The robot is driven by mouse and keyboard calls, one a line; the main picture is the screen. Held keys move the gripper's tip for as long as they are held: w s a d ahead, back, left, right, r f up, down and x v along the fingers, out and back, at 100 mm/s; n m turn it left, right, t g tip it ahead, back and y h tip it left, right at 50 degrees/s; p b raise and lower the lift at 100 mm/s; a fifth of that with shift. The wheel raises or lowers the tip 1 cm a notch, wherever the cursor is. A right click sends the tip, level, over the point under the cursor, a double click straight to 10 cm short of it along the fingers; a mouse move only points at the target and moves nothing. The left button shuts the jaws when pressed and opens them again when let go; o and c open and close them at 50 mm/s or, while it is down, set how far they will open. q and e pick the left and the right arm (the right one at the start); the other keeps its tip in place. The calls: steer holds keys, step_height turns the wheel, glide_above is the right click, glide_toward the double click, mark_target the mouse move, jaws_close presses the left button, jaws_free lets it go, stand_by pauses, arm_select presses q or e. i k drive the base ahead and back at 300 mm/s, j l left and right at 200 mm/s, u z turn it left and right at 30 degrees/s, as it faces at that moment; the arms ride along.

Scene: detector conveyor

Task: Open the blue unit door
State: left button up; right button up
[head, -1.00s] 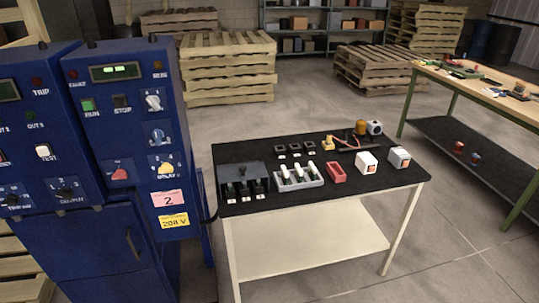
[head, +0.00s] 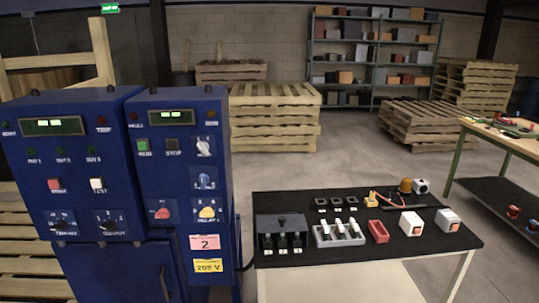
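The blue unit (head: 188,120) stands at the left, with two control panels carrying displays, buttons and knobs. Its blue door (head: 110,274) is below the panels and looks shut. A dark handle (head: 163,280) shows near the door's right side, close to the bottom of the picture. The lower part of the door is cut off by the picture's edge. Neither of my grippers is in view.
A black-topped table (head: 290,205) with switches and small boxes stands just right of the unit. A green-legged workbench (head: 505,143) is at the far right. Pallets (head: 275,117) and a shelf (head: 372,60) stand behind. Floor between them is clear.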

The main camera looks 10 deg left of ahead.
mark_target(119, 272)
steer(key=j+u, duration=0.1)
steer(key=u, duration=0.4)
steer(key=i+u, duration=0.1)
steer(key=u, duration=0.85)
steer(key=i+j, duration=0.05)
steer(key=i, duration=0.05)
